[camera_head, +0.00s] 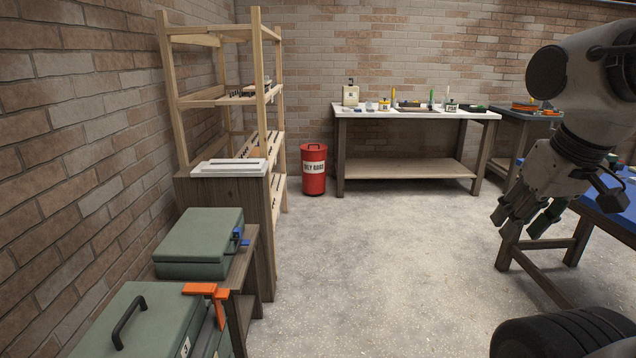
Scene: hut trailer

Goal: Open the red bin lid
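The red bin (313,172) stands on the floor at the back of the room, between the wooden shelf and the white-topped workbench. It has a white label that appears to read "OILY RAGS". Its lid (313,148) looks closed, with a dark handle on top. My gripper (519,230) hangs at the right of the picture, pointing down, well apart from the bin and much nearer to me. Its fingers look spread with nothing between them.
A wooden shelf (262,95) stands along the left wall, with green cases (198,243) on a low bench before it. A workbench (420,113) holding bottles and tools is right of the bin. A blue-topped table (612,222) is at right. The middle floor (390,270) is clear.

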